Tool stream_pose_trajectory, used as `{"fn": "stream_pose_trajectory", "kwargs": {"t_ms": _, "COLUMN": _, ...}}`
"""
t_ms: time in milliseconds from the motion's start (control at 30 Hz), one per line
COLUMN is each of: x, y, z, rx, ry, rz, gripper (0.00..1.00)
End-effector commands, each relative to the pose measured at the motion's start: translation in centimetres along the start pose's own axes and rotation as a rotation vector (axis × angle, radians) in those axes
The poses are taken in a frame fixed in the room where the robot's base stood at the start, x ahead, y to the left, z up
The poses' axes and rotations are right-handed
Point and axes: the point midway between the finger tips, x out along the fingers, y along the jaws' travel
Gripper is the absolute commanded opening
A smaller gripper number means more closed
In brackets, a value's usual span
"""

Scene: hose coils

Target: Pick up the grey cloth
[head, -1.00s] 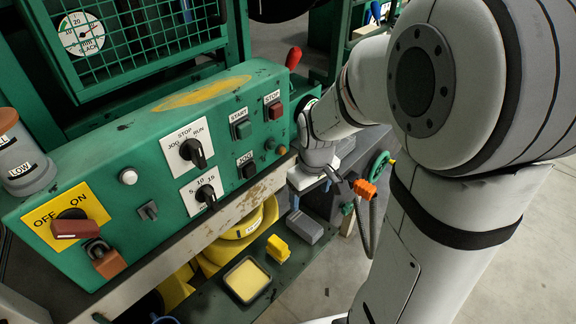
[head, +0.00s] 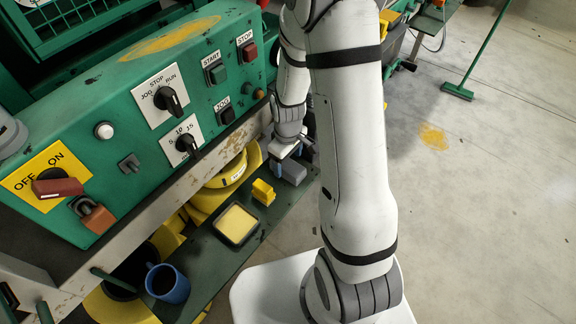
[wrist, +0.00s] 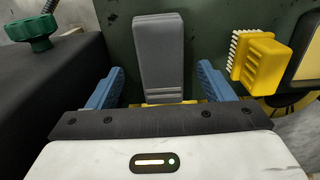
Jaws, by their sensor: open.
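The grey cloth (wrist: 159,50) is a flat, folded grey strip with layered edges at its near end, lying on the green shelf in the wrist view. In the head view the cloth (head: 293,172) is partly hidden by my gripper (head: 291,163). In the wrist view my gripper (wrist: 160,80) is open, with one blue finger on each side of the cloth's near end. A gap shows between each finger and the cloth. Nothing is held. I cannot tell how far the fingertips are above the shelf.
A yellow brush (wrist: 258,62) lies just right of the right finger. A tray with a yellow pad (head: 238,224) and a blue mug (head: 168,284) stand on the green shelf (head: 213,268). A dark block (wrist: 45,85) with a green knob (wrist: 32,27) is close on the left.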

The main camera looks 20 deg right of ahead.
Motion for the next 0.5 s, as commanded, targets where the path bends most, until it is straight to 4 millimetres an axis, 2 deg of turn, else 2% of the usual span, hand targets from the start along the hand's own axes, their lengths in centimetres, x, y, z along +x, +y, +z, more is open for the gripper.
{"fn": "stream_pose_trajectory", "kwargs": {"t_ms": 200, "x": 2.2, "y": 0.0, "z": 0.1, "rx": 0.000, "ry": -0.002, "rz": -0.001, "gripper": 0.75}}
{"fn": "stream_pose_trajectory", "kwargs": {"t_ms": 500, "x": 2.6, "y": 0.0, "z": 0.0, "rx": -0.001, "ry": 0.000, "rz": 0.000, "gripper": 0.75}}
